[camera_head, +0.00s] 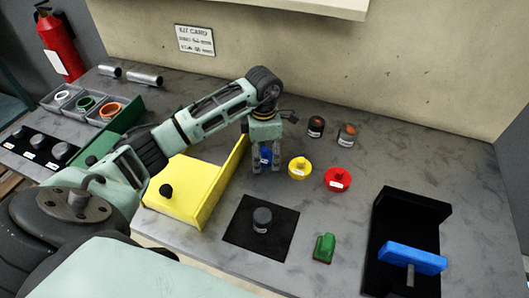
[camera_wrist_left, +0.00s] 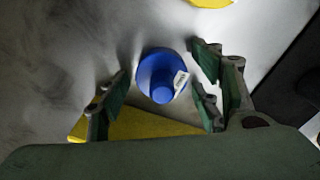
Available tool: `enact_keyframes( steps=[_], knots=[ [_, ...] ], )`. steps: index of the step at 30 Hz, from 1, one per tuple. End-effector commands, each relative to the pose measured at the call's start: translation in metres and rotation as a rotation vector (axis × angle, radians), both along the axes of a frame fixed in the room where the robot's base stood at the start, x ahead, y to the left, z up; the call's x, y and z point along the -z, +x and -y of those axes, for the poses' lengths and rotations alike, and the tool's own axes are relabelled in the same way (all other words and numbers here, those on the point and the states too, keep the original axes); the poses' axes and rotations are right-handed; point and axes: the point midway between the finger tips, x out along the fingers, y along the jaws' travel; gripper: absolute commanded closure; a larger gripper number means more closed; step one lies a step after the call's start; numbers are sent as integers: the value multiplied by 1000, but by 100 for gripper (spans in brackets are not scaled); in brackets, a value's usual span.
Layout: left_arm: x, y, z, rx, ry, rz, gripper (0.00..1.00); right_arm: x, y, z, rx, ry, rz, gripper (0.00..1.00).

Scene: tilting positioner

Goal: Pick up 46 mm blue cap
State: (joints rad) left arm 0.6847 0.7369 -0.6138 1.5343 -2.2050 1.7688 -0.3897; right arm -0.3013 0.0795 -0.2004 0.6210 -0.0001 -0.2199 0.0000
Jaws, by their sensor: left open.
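The blue cap (camera_head: 265,155) stands on the grey table, partly hidden behind my left gripper's fingers in the head view. In the left wrist view the blue cap (camera_wrist_left: 158,78) is a round disc with a narrower knob and a white label. My left gripper (camera_head: 266,168) is open above and around the cap. In the wrist view its fingers (camera_wrist_left: 160,92) stand on both sides of the cap, with gaps, not gripping it. My right gripper is not in view.
A yellow cap (camera_head: 300,168) and a red cap (camera_head: 338,179) stand just right of the blue one. A yellow angled fixture (camera_head: 205,195) is close on the left. A black mat (camera_head: 240,237) with a dark cylinder lies in front.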

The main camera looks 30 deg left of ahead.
Motion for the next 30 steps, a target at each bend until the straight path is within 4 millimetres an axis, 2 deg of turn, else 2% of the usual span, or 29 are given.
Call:
enact_keyframes(
  steps=[5, 18, 26, 30],
  knots=[
    [0, 0, 0, 0, 0, 1, 43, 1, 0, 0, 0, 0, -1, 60],
    [0, 0, 0, 0, 0, 1, 80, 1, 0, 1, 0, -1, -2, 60],
    [-2, 1, 0, -1, 1, 2, 80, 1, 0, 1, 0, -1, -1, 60],
    [-9, 2, -1, -1, 1, 5, 80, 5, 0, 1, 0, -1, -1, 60]
  ],
)
